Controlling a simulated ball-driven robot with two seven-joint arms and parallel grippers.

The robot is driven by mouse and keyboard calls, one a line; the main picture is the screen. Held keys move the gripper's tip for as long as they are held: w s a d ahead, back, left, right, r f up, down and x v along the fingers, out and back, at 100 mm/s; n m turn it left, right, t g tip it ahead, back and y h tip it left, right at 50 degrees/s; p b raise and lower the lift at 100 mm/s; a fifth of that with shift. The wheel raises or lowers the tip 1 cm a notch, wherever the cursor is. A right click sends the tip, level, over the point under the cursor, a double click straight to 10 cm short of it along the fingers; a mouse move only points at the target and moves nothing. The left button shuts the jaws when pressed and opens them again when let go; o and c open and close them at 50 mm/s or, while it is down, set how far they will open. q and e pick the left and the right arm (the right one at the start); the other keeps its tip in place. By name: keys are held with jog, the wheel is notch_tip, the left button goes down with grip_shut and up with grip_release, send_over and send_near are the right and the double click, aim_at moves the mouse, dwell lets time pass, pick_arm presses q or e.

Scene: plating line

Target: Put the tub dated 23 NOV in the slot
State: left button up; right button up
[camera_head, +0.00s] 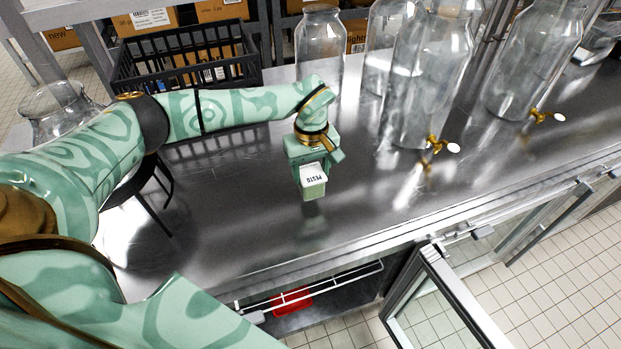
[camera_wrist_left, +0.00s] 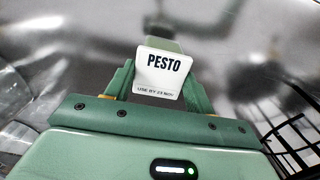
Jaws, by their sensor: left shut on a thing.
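The tub (camera_head: 312,181) is a small green tub with a white label reading PESTO. My left gripper (camera_head: 313,165) is shut on it and holds it over the steel counter. In the left wrist view the tub (camera_wrist_left: 160,72) sits between the fingers of my left gripper (camera_wrist_left: 158,88), and small print on its label reads USE BY 23 NOV. I cannot make out the slot in either view. My right gripper is not in view.
The steel counter (camera_head: 250,225) is bare around the tub. A black crate (camera_head: 185,65) stands at the back left. Glass dispensers with brass taps (camera_head: 425,85) stand at the right. Below the front edge are a red item (camera_head: 292,300) and an open glass door (camera_head: 440,305).

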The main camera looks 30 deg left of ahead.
aim_at(311, 171)
pick_arm(q)
jog(key=shift+w+a+f, duration=0.15)
jog(key=shift+a+f, duration=0.05)
jog(key=shift+f, duration=1.6)
jog(key=shift+f, duration=0.1)
jog(key=o, duration=1.2)
